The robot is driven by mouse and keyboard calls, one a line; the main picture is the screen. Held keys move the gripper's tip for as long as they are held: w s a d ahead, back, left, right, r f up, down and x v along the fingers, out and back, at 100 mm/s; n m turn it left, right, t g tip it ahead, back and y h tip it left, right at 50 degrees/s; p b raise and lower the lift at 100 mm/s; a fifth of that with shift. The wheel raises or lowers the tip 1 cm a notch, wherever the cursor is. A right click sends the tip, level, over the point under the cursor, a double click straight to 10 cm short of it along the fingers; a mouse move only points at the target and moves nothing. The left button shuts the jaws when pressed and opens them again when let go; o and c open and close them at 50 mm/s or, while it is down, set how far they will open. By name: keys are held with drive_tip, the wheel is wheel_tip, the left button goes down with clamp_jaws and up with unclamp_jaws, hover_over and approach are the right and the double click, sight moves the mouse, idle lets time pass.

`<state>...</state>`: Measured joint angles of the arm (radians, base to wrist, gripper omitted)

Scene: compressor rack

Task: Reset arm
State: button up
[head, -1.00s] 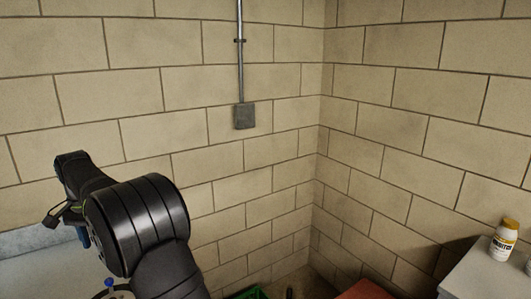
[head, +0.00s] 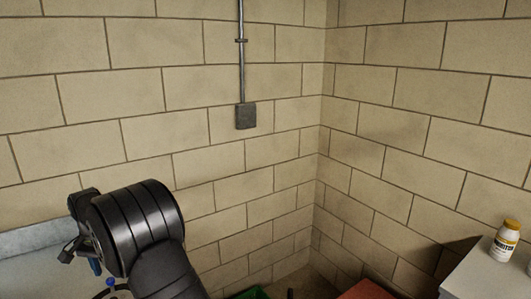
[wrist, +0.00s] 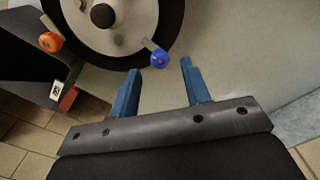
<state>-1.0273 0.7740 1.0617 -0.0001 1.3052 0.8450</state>
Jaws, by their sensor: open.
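My gripper (wrist: 160,68) is open, with two blue fingers apart and nothing held between them. In the wrist view, a short lever with a blue knob (wrist: 159,58) sits on a round grey disc (wrist: 118,22) with a black rim. The knob appears just beyond the fingertips, in line with the gap; I cannot tell whether it touches them. An orange knob (wrist: 51,42) is on another lever to the left. In the head view, a blue finger (head: 96,266) shows at the lower left, near a blue knob (head: 110,281). My arm hides most of the disc there.
A white bottle with a yellow cap (head: 505,242) stands on a light cabinet top (head: 480,276) at the right. A red surface (head: 366,290) and a green container edge (head: 254,293) are at the bottom. Block walls with a grey conduit box (head: 246,116) stand behind.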

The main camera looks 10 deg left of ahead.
sight(111, 285)
wheel_tip(111, 285, down, 2)
drive_tip(key=shift+f, duration=0.1)
drive_tip(key=shift+f+n, duration=0.2)
drive_tip(key=shift+n, duration=0.1)
drive_tip(key=n, duration=0.4)
drive_tip(key=shift+n, duration=0.3)
drive_tip(key=n, duration=0.8)
drive_tip(key=shift+n, duration=1.9)
drive_tip(key=shift+o, duration=0.3)
